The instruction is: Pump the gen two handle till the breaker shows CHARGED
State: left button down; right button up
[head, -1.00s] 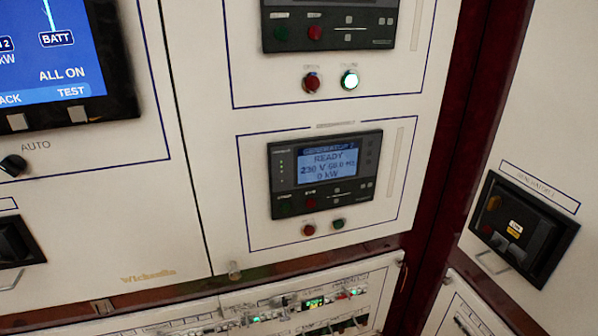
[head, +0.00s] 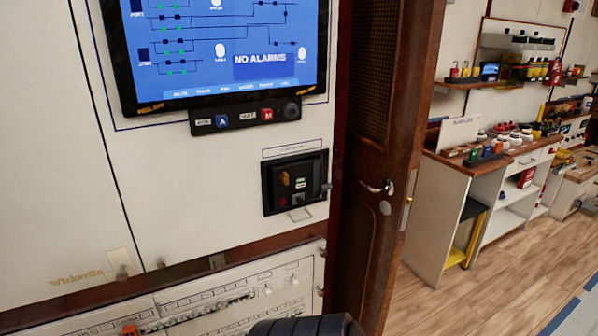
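A black breaker unit (head: 296,182) is set in the white panel below the large screen. A label strip is above it, too small to read, so I cannot tell which breaker it is. Its face has a yellowish part, small pale windows and a red spot. A small part sticks out at its right edge, and a thin loop hangs below its frame. I cannot read a CHARGED sign on it. Neither gripper shows; a dark ribbed shape at the bottom edge may be part of my arm.
A blue screen (head: 225,45) reads NO ALARMS, with a button strip (head: 245,115) below. A lower panel (head: 240,290) has rows of small switches. An open brown door (head: 365,190) stands right of the breaker. Beyond are a workbench (head: 455,160) and clear wooden floor (head: 480,300).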

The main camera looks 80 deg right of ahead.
aim_at(323, 188)
jog(key=k+z, duration=0.1)
jog(key=z, duration=0.3)
jog(key=k+z, duration=0.15)
jog(key=z, duration=0.3)
jog(key=k+z, duration=0.1)
jog(key=z, duration=1.4)
